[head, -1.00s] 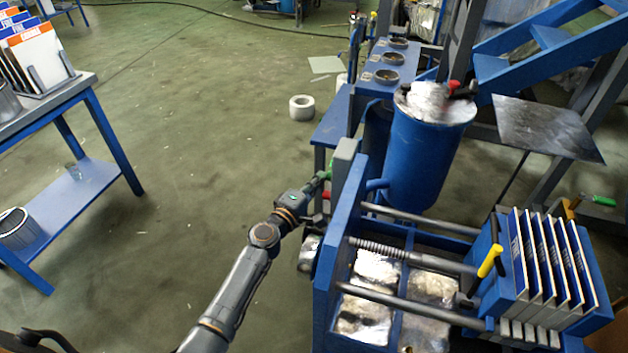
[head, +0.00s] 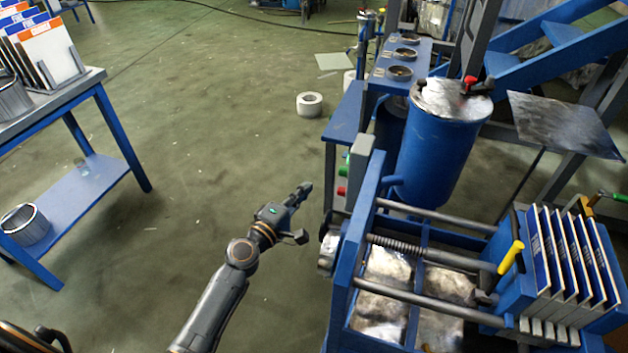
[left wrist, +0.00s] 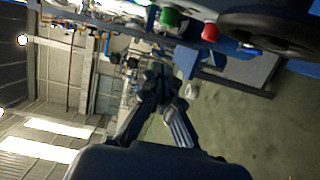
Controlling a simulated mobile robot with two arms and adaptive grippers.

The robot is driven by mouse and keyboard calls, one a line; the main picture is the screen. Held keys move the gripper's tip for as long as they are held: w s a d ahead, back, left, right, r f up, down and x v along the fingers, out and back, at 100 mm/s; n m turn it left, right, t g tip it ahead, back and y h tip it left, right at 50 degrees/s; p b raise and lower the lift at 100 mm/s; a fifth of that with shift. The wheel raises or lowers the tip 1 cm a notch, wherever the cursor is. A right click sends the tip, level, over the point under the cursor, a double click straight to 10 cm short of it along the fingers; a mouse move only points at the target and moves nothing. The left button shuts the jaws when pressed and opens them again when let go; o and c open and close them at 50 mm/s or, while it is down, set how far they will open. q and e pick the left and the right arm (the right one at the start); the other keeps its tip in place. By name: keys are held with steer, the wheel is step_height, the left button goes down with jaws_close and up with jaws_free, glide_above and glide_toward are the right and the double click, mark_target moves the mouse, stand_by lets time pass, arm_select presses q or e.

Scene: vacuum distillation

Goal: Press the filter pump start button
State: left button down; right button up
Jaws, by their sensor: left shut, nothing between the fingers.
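The green start button (head: 343,171) is on the left side of a grey control box (head: 359,160) on the blue filter press frame, with a red button (head: 341,191) just below it. My left gripper (head: 303,188) is shut and empty, left of the buttons with a visible gap to them. In the left wrist view, the green button (left wrist: 169,17) and red button (left wrist: 209,32) show along the top edge, off to the side of the shut fingertips (left wrist: 165,85). Whether the green button is pressed in cannot be told. My right gripper is not in view.
The filter press (head: 345,270) with its rods and plates fills the right foreground. A blue tank (head: 435,150) stands behind it. A blue table (head: 112,120) is at the left. A white roll (head: 309,104) lies on the open floor between.

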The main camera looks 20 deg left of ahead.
arm_select(q)
steer(key=shift+v, duration=1.25)
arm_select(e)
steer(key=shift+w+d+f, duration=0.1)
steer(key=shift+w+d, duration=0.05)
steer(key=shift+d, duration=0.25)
arm_select(q)
steer(key=shift+a, duration=0.15)
